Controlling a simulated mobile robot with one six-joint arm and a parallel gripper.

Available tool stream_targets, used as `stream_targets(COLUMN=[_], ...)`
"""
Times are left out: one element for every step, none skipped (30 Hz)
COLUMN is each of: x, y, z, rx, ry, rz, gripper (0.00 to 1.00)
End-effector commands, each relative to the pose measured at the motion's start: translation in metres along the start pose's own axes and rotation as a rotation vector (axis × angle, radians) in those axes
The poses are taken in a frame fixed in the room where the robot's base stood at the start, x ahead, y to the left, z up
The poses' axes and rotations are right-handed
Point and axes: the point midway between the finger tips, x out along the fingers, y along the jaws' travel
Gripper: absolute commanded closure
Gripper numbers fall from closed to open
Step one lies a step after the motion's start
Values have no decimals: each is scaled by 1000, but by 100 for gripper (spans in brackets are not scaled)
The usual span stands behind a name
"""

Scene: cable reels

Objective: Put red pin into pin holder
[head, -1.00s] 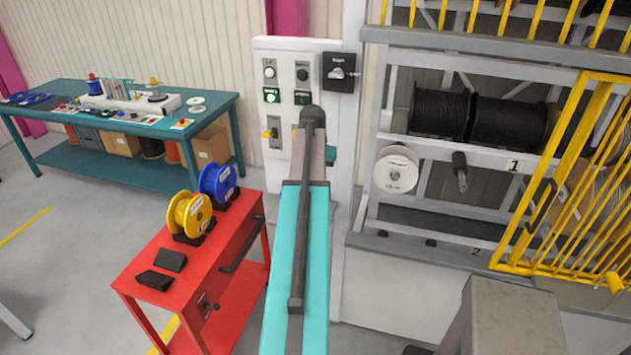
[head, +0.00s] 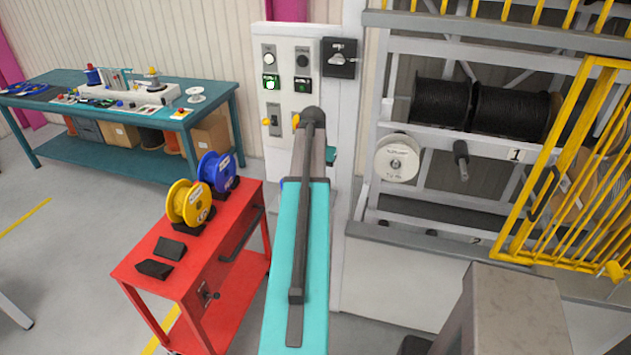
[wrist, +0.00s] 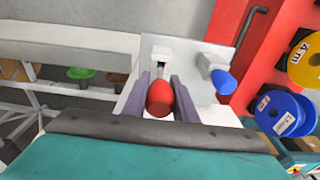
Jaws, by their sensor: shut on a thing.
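The red pin (wrist: 160,98) shows in the wrist view, its rounded end between the two grey-purple fingers of my gripper (wrist: 159,100). My gripper is shut on it. Just beyond the fingers is a pale grey plate (wrist: 200,50) that looks like the pin holder, with a white block (wrist: 161,57) in line with the red pin. A blue pin (wrist: 223,81) sits in a white fitting on the plate's right side. I cannot tell whether the red pin touches the white block. In the head view my arm hides the gripper and the red pin.
A red cart (head: 190,262) with yellow (head: 189,203) and blue (head: 217,171) reels stands left of my arm. A control panel (head: 287,75) is behind it. A rack with a yellow gate (head: 570,170) stands right. A teal bench (head: 110,120) is far left.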

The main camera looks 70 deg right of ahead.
Motion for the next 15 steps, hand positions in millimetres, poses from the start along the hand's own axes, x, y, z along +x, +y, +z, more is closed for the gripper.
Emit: stream_targets(x=[4, 5, 7, 8, 10, 11, 13, 14, 16, 17, 19, 20, 22, 23, 25], y=[0, 0, 0, 0, 0, 0, 0, 0, 0, 0, 0, 0, 0, 0, 0], z=[1, 1, 1, 1, 1, 2, 2, 2, 2, 2, 2, 3, 3, 3, 3], rx=[0, 0, 0, 0, 0, 0, 0, 0, 0, 0, 0, 0, 0, 0, 0], ry=[0, 0, 0, 0, 0, 0, 0, 0, 0, 0, 0, 0, 0, 0, 0], rz=[0, 0, 0, 0, 0, 0, 0, 0, 0, 0, 0, 0, 0, 0, 0], gripper=[97, 97, 97, 97, 97, 97, 97, 97, 97, 97, 97, 97, 97, 97, 97])
